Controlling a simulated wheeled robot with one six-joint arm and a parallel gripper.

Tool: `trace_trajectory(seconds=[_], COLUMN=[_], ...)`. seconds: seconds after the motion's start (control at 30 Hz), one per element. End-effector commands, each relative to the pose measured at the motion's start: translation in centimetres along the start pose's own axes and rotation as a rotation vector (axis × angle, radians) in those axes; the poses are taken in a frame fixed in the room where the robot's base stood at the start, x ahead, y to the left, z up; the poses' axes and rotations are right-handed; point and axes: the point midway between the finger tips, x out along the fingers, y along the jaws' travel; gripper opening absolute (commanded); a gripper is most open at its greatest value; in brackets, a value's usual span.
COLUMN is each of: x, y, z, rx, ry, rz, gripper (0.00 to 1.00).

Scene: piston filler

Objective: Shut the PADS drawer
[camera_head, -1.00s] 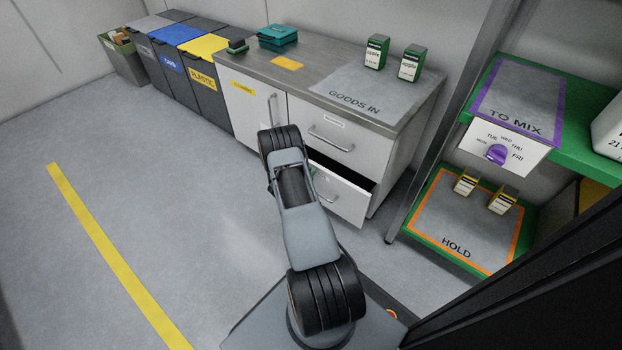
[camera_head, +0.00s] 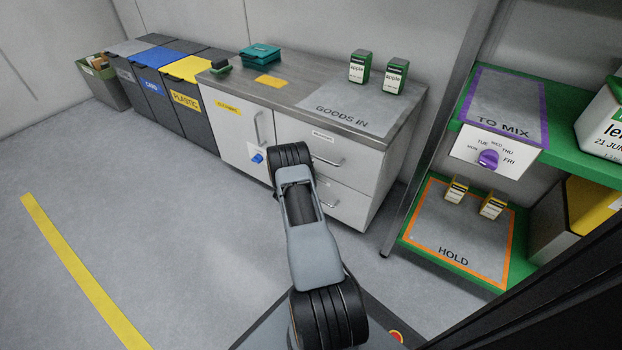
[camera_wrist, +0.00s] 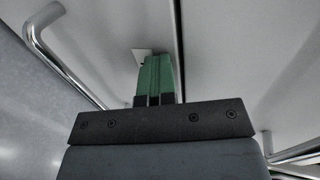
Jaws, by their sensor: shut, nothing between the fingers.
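The white lower drawer (camera_head: 345,206) of the cabinet sits in line with the drawer above, with no open top showing. My arm covers its left part, and I cannot read a PADS label. My gripper is hidden behind my arm in the head view. In the wrist view its green fingers (camera_wrist: 158,72) are shut and empty, with the tips at a white front beside a small pale label (camera_wrist: 144,58). Whether they touch it is unclear. A bar handle (camera_wrist: 62,62) is to their left, and a dark seam runs just to their right.
The upper drawer (camera_head: 300,132) is shut. Bins, including a yellow-lidded one (camera_head: 190,68), stand further left. A green shelf rack (camera_head: 408,240) stands close on the right. The floor (camera_head: 150,210) at left is clear.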

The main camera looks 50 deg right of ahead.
Motion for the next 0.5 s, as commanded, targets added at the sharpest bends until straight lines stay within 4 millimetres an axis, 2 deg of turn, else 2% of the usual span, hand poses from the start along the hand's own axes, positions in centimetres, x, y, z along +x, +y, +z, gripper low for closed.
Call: trace_trajectory(seconds=[0.07, 0.23, 0.4, 0.5], x=[0.6, -0.6, -3.9, -6.2], y=[-0.6, -0.4, 0.5, 0.5], z=[-0.1, -0.1, 0.2, 0.3], rx=[0.011, 0.009, 0.001, 0.001], ry=[0.003, 0.004, -0.003, -0.003], rz=[-0.010, -0.008, -0.004, -0.004], gripper=[0.00, 0.00, 0.00, 0.00])
